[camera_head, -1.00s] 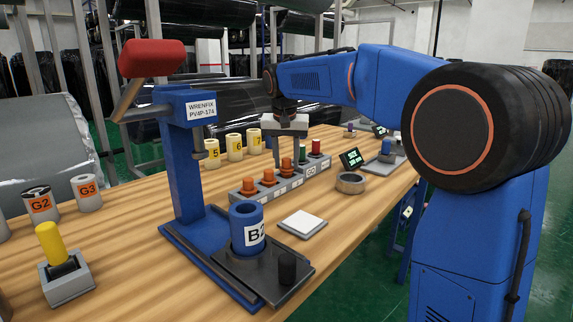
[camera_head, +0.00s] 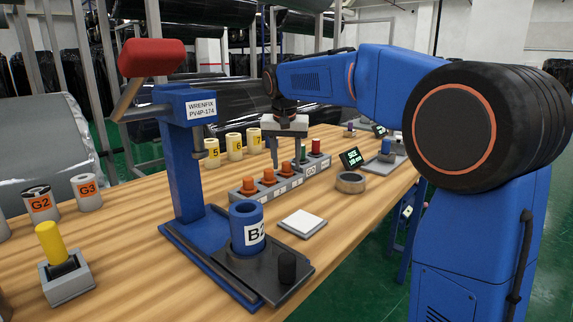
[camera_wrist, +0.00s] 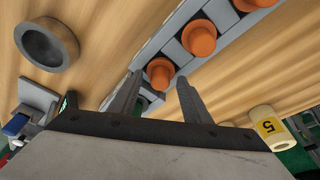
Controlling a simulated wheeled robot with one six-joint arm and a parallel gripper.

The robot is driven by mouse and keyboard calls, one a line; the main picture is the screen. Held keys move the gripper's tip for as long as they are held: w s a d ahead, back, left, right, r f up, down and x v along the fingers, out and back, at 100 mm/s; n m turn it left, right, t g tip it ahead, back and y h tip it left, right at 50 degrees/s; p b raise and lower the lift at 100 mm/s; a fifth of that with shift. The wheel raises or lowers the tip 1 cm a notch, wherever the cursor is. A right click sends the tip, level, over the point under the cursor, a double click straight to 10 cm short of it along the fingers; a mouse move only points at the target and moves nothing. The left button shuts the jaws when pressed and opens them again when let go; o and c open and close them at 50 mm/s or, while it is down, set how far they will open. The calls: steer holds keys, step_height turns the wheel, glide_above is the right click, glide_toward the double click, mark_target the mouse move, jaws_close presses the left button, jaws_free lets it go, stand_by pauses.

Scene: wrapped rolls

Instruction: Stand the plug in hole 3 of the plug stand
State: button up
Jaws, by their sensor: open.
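The plug stand (camera_head: 283,193) is a long grey block on the wooden bench, with a row of plugs in it. Three orange plugs stand at its near end: the first (camera_head: 249,187), the second (camera_head: 268,177) and the third (camera_head: 285,169). My gripper (camera_head: 287,161) is open over the third plug, fingers pointing down. In the wrist view the third plug (camera_wrist: 160,73) shows between and just beyond the fingertips, apart from them. A green plug, partly hidden by my finger, and a red plug (camera_head: 316,147) stand further along.
A blue press (camera_head: 188,160) with a red handle and a cup marked B2 (camera_head: 247,228) stands nearer. A white pad (camera_head: 303,223), a grey ring (camera_head: 350,183) and a small display (camera_head: 351,159) lie right of the stand. Yellow numbered rolls (camera_head: 234,147) stand behind it.

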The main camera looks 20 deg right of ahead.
steer(key=v, duration=1.1)
steer(key=shift+s+r, duration=0.1)
